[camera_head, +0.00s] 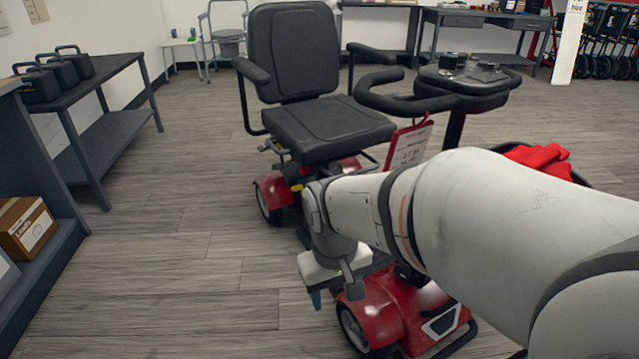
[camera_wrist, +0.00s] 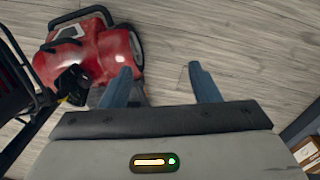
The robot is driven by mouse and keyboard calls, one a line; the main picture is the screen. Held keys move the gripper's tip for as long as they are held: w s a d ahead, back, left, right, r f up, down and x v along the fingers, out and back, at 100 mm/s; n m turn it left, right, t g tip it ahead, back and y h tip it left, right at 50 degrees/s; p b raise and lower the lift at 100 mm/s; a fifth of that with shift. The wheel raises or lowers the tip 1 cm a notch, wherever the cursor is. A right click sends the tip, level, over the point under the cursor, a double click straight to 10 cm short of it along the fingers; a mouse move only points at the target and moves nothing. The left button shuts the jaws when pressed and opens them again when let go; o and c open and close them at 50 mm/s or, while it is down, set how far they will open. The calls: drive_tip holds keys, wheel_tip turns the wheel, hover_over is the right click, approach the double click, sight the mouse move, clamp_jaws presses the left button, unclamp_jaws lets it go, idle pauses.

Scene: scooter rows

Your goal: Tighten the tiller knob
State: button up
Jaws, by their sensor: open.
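A red mobility scooter (camera_head: 385,315) with a black seat (camera_head: 325,130) stands ahead of me. Its tiller head (camera_head: 465,85) has black looped handlebars and small round black parts on top. The tiller column (camera_head: 454,130) shows just below the head; lower down my arm covers it. I cannot make out the tiller knob in either view. My gripper (camera_head: 318,298) hangs low beside the scooter's near side, fingers downward. In the wrist view its two blue fingers (camera_wrist: 160,78) are apart with nothing between them, and red scooter bodywork (camera_wrist: 95,55) lies to the left.
A tag (camera_head: 408,147) hangs below the tiller head. A red cloth (camera_head: 540,158) lies in a dark basket. A dark bench with black cases (camera_head: 75,65) and a shelf with a cardboard box (camera_head: 27,226) stand left. The wooden floor (camera_head: 170,270) between them and the scooter is clear.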

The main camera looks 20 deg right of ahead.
drive_tip(key=shift+o, duration=1.4)
drive_tip(key=w+d+f+n+g+h+p, duration=0.1)
drive_tip(key=w+d+f+n+g+h, duration=0.1)
drive_tip(key=d, duration=0.4)
drive_tip(key=w+d+f+n+g+h+p, duration=0.1)
drive_tip(key=w+d+f+n+g+h, duration=0.1)
drive_tip(key=w+d+f+g+h, duration=0.1)
drive_tip(key=w+d+h, duration=0.1)
drive_tip(key=d+h, duration=0.1)
drive_tip(key=d, duration=0.1)
drive_tip(key=shift+f+n+g+p, duration=0.25)
drive_tip(key=shift+n+g+p, duration=0.15)
drive_tip(key=w+d+f+n+t+h+p, duration=0.2)
drive_tip(key=w+d+f+n+h, duration=0.3)
drive_tip(key=f, duration=0.2)
drive_tip(key=w+d+f+n+t+h+p, duration=0.1)
drive_tip(key=w+d+f+n+h, duration=0.35)
drive_tip(key=f, duration=0.25)
drive_tip(key=n+t+p, duration=0.1)
drive_tip(key=n+t, duration=0.6)
approach(399, 275)
drive_tip(key=shift+h+x, duration=0.25)
drive_tip(key=shift+x, duration=0.7)
drive_tip(key=shift+d+f, duration=0.15)
drive_tip(key=shift+d, duration=0.1)
drive_tip(key=b+x, duration=0.1)
drive_tip(key=x, duration=0.6)
drive_tip(key=shift+w+b, duration=0.1)
drive_tip(key=shift+b, duration=0.2)
drive_tip(key=shift+n, duration=0.25)
